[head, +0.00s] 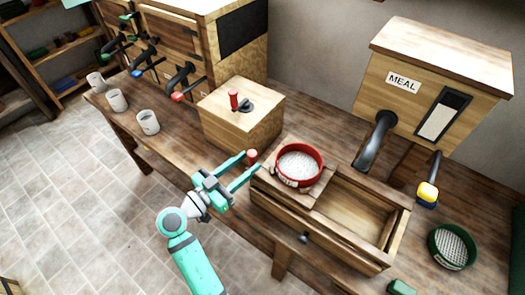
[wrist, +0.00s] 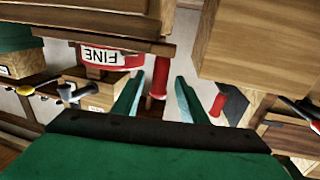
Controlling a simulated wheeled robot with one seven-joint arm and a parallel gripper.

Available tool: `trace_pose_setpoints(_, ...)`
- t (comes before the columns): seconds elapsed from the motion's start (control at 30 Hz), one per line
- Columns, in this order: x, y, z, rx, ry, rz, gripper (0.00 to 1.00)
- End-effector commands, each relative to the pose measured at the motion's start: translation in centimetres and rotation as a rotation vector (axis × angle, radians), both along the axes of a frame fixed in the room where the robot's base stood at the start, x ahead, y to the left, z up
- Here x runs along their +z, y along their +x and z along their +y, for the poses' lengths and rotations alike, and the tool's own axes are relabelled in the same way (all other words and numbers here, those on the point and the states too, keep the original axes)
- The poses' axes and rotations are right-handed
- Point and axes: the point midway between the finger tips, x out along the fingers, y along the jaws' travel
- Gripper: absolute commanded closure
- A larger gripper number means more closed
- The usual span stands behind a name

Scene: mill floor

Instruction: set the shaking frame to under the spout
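The shaking frame (head: 318,197) is a wooden carriage at the left end of an open-topped wooden box (head: 395,232). A red-rimmed sieve (head: 312,178) with white mesh or contents sits in it; its label reads FINE in the wrist view (wrist: 100,56). The dark spout (head: 376,140) hangs from the MEAL hopper, right of the sieve and not above it. My gripper (head: 247,166) is open at the frame's left end. Its fingers stand either side of the upright red handle (wrist: 160,78), with visible gaps in the wrist view.
A wooden block with a red-knobbed crank (head: 235,100) stands close behind-left of my gripper. A yellow-tipped lever (head: 428,192) hangs at the hopper's right. A green sieve (head: 451,247) lies at the bench's right. Several pale cups (head: 148,122) stand at the left.

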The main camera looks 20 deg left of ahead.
Motion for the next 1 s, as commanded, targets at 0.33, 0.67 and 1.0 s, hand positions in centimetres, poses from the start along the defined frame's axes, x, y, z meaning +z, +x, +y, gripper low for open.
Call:
trace_pose_setpoints(0.33, 0.0, 4.9, -2.9, -0.005, 0.0, 0.0, 0.61)
trace_pose_setpoints(0.67, 0.0, 6.1, -3.6, -0.004, 0.0, 0.001, 0.61)
trace_pose_setpoints(1.0, 0.0, 6.1, -3.6, -0.004, 0.0, 0.001, 1.0)
